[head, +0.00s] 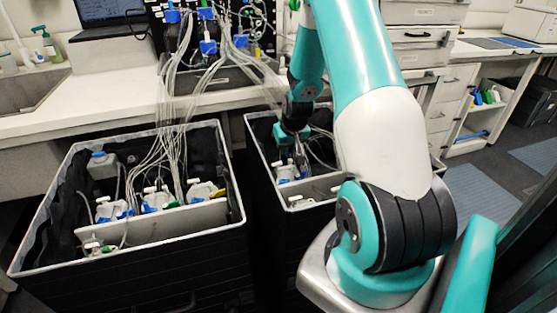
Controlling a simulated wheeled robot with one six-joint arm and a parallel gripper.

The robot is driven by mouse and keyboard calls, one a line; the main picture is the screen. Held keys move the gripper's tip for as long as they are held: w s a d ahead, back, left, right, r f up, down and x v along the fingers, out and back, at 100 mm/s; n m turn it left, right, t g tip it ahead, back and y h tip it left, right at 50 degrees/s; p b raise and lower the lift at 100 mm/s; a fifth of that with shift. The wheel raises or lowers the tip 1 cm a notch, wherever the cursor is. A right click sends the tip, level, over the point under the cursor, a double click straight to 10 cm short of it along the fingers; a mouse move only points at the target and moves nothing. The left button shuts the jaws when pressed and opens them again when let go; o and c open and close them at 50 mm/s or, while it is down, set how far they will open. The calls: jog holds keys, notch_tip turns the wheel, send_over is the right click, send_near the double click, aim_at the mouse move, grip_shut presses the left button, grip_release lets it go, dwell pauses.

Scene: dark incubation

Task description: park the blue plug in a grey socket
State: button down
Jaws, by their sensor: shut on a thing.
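My gripper (298,149) reaches down into the right black-lined bin (254,152), at its far side. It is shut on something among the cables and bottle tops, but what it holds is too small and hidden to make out. A blue part (285,173) shows just below it, beside white fittings. Several blue plugs sit on the panel at the back, among them a left one (172,16), a middle one (208,47) and a right one (241,41). I cannot make out a grey socket clearly.
The left bin (237,196) holds bottles with white and blue tops (157,201). Pale cables (178,90) hang from the panel into both bins. A white counter (112,92) with a laptop (110,12) and a sink (28,92) runs behind. Drawers (420,57) stand at right.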

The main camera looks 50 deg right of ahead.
jog(key=shift+a+b+x, duration=0.2)
jog(key=shift+b+x, duration=0.55)
jog(key=shift+x, duration=0.2)
jog(key=shift+a+b+x, duration=0.2)
jog(key=shift+b+x, duration=0.5)
jog(key=shift+x, duration=0.25)
jog(key=b, duration=0.5)
send_over(282, 180)
jog(key=s, duration=0.1)
jog(key=shift+a+f, duration=0.15)
jog(key=shift+f, duration=3.05)
jog(key=shift+f+b, duration=0.5)
jog(key=shift+f, duration=0.4)
jog(key=c, duration=1.1)
grip_release()
jog(key=shift+o, duration=0.2)
